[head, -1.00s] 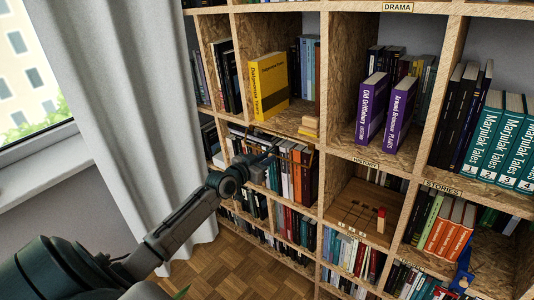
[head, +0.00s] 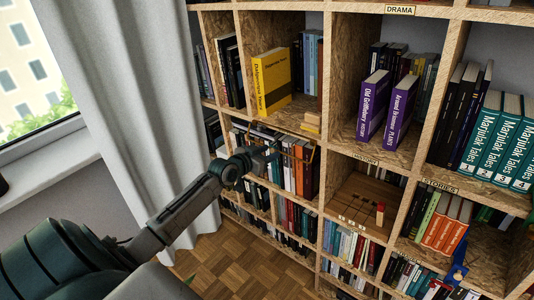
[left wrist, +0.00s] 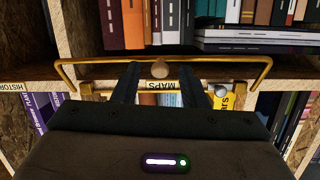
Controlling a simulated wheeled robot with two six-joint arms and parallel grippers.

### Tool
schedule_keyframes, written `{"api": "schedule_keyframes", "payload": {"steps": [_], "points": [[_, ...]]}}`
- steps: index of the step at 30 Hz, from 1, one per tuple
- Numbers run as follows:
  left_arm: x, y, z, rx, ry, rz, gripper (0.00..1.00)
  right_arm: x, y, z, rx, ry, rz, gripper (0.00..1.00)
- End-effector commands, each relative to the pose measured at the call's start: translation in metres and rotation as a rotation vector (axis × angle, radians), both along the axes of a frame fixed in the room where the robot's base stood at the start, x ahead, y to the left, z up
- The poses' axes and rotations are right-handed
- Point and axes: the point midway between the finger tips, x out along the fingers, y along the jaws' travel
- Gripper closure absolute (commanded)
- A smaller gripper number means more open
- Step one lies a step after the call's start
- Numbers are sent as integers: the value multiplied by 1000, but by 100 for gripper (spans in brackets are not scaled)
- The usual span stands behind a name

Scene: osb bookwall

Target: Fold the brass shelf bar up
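The brass shelf bar (left wrist: 100,62) spans the left wrist view, with bent ends and a round wooden knob (left wrist: 160,69) at its middle. In the head view part of the bar (head: 312,154) shows as a thin line in front of a compartment of books. My left gripper (left wrist: 160,72) is open, one finger on each side of the knob. I cannot tell whether the fingers touch it. In the head view my left gripper (head: 272,153) is at the front of that compartment and hides part of the bar. My right gripper is not in view.
The OSB bookwall holds books in many compartments, including a yellow book (head: 271,82) and purple books (head: 402,112). A grey curtain (head: 130,100) hangs at left. The parquet floor (head: 235,265) below is clear.

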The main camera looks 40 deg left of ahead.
Motion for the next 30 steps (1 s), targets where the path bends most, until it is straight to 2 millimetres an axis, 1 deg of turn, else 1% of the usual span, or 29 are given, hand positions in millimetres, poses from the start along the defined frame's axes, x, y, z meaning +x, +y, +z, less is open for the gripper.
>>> {"api": "schedule_keyframes", "payload": {"steps": [5,8,14,18,21,25,30], "points": [[-8,2,1,3,2,0,61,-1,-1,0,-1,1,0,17],[-21,3,4,4,2,-1,61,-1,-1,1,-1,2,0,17],[-58,7,14,7,3,-4,61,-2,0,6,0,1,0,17],[-79,10,20,6,4,-3,61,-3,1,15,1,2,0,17],[-90,12,24,4,4,1,61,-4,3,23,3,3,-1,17],[-100,13,26,2,2,0,61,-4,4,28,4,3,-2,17],[-104,13,26,0,0,-1,61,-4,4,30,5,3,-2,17]]}}
